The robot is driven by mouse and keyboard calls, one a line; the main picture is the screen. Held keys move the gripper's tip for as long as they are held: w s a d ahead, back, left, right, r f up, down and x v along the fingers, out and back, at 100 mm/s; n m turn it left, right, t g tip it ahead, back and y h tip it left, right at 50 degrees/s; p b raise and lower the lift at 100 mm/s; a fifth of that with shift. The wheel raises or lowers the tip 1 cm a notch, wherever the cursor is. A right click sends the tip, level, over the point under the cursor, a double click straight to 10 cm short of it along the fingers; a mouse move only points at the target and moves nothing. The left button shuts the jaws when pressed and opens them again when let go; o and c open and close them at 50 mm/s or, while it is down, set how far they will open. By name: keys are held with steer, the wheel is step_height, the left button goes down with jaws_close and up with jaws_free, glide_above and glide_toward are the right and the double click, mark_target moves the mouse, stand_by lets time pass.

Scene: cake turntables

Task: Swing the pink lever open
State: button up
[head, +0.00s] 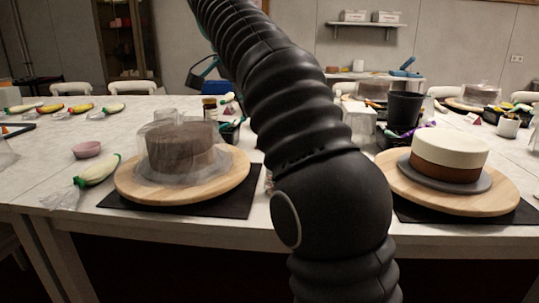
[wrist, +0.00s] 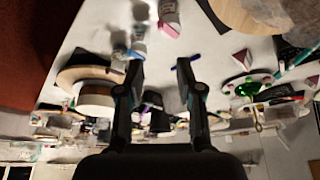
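My gripper (wrist: 159,68) is in the wrist view with its two dark fingers spread apart and nothing between them. Beyond the fingertips, near the top of the wrist view, lies a small white item with a pink part (wrist: 169,28); I cannot tell whether this pink part is the lever. A white and grey bottle-like item (wrist: 138,40) is just left of it. My gripper is apart from both. In the head view my dark ribbed arm crosses the middle and hides part of the table; the gripper is out of that frame. No clear pink lever shows there.
A wrapped brown cake (head: 182,150) stands on a wooden turntable (head: 130,188) at left. A white-and-brown cake (head: 449,158) is on another turntable (head: 510,200) at right. The front-left tabletop is mostly clear.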

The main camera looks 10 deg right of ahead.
steer(key=b+x, duration=0.4)
steer(key=x, duration=0.9)
steer(key=shift+w+f, duration=0.2)
steer(key=shift+f, duration=0.05)
steer(key=shift+d, duration=0.15)
jaws_close()
